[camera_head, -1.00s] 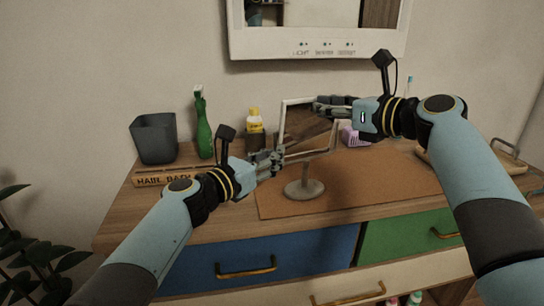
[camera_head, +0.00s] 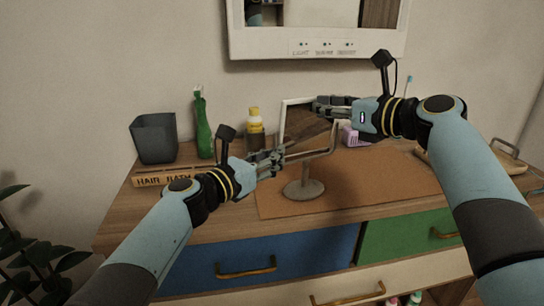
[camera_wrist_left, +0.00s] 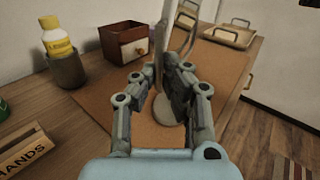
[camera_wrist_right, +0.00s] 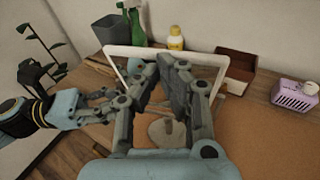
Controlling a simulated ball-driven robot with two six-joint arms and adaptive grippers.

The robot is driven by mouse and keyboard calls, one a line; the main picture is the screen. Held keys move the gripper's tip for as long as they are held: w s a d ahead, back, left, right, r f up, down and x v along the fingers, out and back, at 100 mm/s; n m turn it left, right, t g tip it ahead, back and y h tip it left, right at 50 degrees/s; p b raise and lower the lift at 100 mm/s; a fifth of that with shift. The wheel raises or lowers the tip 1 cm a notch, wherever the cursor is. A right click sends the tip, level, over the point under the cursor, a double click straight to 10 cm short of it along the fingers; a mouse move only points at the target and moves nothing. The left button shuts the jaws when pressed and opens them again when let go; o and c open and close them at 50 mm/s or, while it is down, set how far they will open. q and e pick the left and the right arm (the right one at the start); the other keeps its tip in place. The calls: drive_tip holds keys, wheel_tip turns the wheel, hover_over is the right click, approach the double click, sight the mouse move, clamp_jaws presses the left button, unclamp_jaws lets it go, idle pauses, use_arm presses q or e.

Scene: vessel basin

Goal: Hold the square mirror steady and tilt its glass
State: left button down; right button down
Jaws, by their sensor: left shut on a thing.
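The square mirror has a pale frame (camera_head: 283,118), a forked stand arm and a round grey base (camera_head: 304,190) standing on the brown mat. My left gripper (camera_head: 279,156) is shut on the left part of the stand's arm; the left wrist view shows the base (camera_wrist_left: 168,110) beyond its fingers. My right gripper (camera_head: 322,106) is at the frame's upper right edge. In the right wrist view its fingers overlap the frame (camera_wrist_right: 125,51) and converge at the tips; whether they grip it is unclear. The fingers partly hide the glass.
A yellow-capped bottle (camera_head: 255,127), a green spray bottle (camera_head: 203,125) and a grey bin (camera_head: 154,138) stand behind on the left. A sign block (camera_head: 160,179) lies in front of them. A lilac box (camera_head: 352,137) is right of the mirror. The mat's front right (camera_head: 400,185) is clear.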

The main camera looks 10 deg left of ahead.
sight(314, 101)
use_arm(q)
drive_tip(key=shift+s+f, duration=0.1)
drive_tip(key=shift+f, duration=0.1)
use_arm(e)
drive_tip(key=shift+w+a, duration=0.35)
drive_tip(key=shift+w, duration=0.25)
drive_tip(key=shift+w+a, duration=0.3)
drive_tip(key=shift+w, duration=0.25)
